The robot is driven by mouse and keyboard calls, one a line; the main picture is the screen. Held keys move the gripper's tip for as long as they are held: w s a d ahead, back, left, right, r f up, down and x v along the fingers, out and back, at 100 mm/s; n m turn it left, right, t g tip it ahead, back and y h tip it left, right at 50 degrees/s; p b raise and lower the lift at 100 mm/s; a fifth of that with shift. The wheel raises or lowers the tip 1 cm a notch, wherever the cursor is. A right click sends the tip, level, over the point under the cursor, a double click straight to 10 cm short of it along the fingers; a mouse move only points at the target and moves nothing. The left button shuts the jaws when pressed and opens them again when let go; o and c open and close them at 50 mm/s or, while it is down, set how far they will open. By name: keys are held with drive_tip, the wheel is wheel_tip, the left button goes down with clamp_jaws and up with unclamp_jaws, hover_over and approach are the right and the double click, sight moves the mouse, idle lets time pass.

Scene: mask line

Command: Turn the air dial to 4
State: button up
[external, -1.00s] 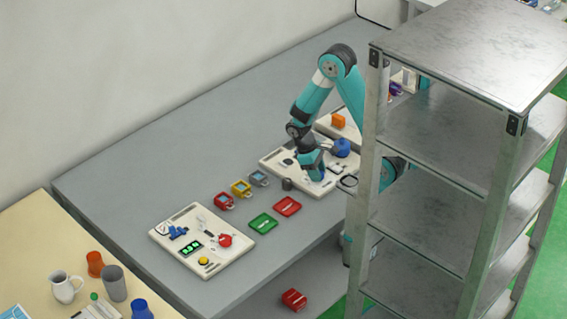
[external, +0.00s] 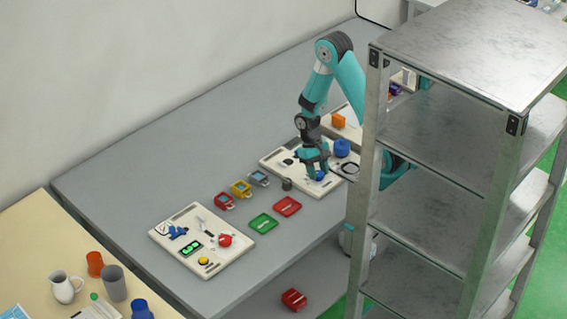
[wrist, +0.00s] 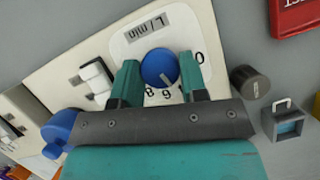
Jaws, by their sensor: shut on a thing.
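The air dial (wrist: 158,67) is a round blue knob with a pale pointer mark on a white plate (wrist: 128,48) printed "L/min". Numbers ring it; a 0 shows at its right and a 6 and an 8 below it. My gripper (wrist: 160,78) has its teal fingers on both sides of the knob, shut on it. The pointer slants toward the lower right of the picture; the finger and hand hide some numbers. In the external view my gripper (external: 318,174) is low over the cream panel (external: 273,160), with the blue knob partly hidden beneath it.
On the same panel stand a larger blue knob (external: 342,147) and a white switch (wrist: 96,78). A dark cylinder (wrist: 250,80) and a grey tagged block (wrist: 285,122) are close beside the panel. Red (external: 287,206) and green (external: 263,223) trays lie nearby. A metal shelf (external: 470,120) stands at the right.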

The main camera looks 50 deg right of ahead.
drive_tip(key=shift+w, duration=0.1)
idle(0.3)
drive_tip(key=o, duration=0.9)
drive_tip(key=v, duration=1.7)
drive_tip(key=shift+r+p, duration=0.25)
drive_tip(key=shift+p, duration=0.2)
drive_tip(key=s+a+r+n+t+y, duration=0.1)
drive_tip(key=s+a+r+n+t, duration=0.1)
drive_tip(key=s+a+n, duration=0.3)
drive_tip(key=s+a+r+n+t+y, duration=0.2)
drive_tip(key=s+a+n, duration=0.3)
drive_tip(key=s+a, duration=0.3)
drive_tip(key=shift+s+r, duration=0.65)
drive_tip(key=shift+r, duration=0.15)
